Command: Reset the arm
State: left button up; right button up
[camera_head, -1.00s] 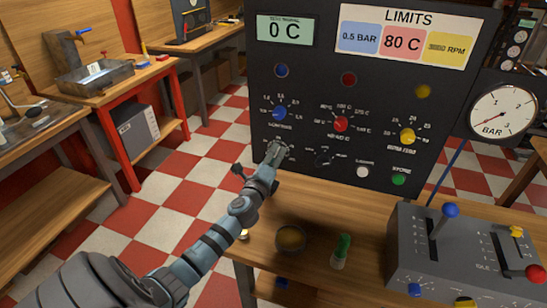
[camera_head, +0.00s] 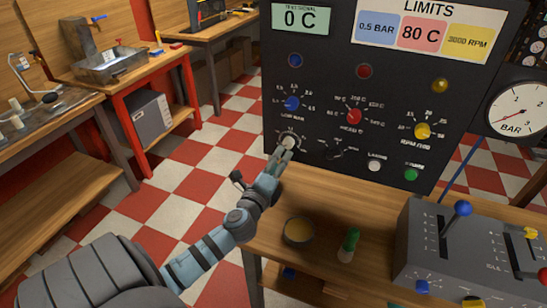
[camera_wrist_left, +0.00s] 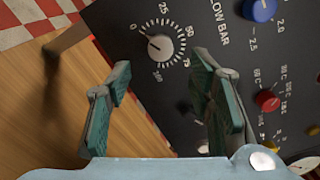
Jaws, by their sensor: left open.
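My left gripper (camera_head: 283,154) is in front of the lower left of the black control panel (camera_head: 350,176). In the left wrist view its teal-padded fingers (camera_wrist_left: 160,78) are apart with nothing between them. A small pale knob (camera_wrist_left: 160,47) with a 0 to 100 scale lies just beyond the fingertips. In the head view this knob (camera_head: 289,141) shows right above the fingertips, and I cannot tell whether they touch it. My right gripper is not in view.
The panel also has blue (camera_head: 291,103), red (camera_head: 353,116) and yellow (camera_head: 422,131) knobs. On the wooden bench stand a bowl (camera_head: 299,231), a green-topped bottle (camera_head: 348,244) and a grey lever box (camera_head: 410,235). A pressure gauge (camera_head: 518,107) is at right. Checkered floor is clear at left.

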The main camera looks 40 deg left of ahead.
pick_arm(q)
jog(key=v, duration=0.5)
jog(key=shift+w, duration=0.1)
